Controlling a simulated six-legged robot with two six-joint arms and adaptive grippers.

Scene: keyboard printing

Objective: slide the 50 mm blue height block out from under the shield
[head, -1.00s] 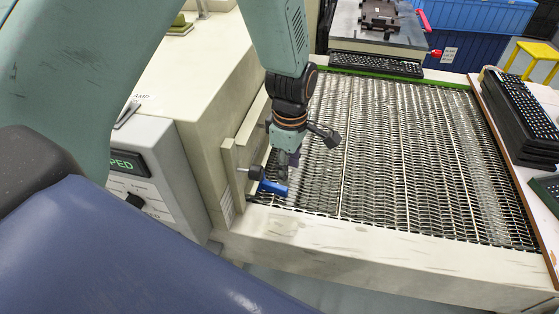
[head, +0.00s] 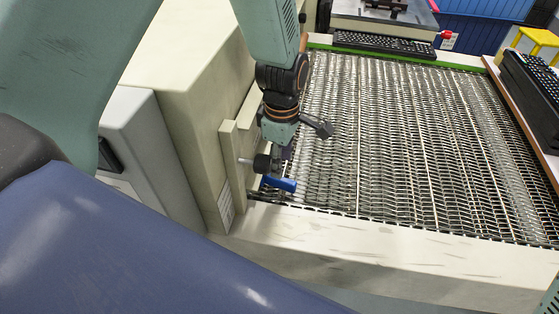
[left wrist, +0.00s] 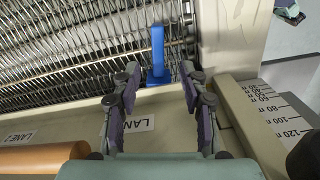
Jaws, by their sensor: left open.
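The blue height block (head: 283,184) lies at the left edge of the wire mesh belt, by the foot of the cream shield (head: 231,165). In the left wrist view the block (left wrist: 157,50) shows as a narrow blue bar with a wider foot. My left gripper (head: 291,146) is above the block with its fingers spread. In the left wrist view the open gripper (left wrist: 158,76) has the block's foot near the gap between its fingertips, with no clear contact. The cream upright (left wrist: 228,35) stands just right of the block. Whether the block touches the shield is hidden.
The mesh belt (head: 400,140) is clear to the right. A pale front rail (head: 400,250) borders it. Keyboards (head: 385,46) lie at the far end and a stack (head: 535,90) stands at right. A graduated scale (left wrist: 275,105) and an orange roller (left wrist: 40,158) flank the gripper.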

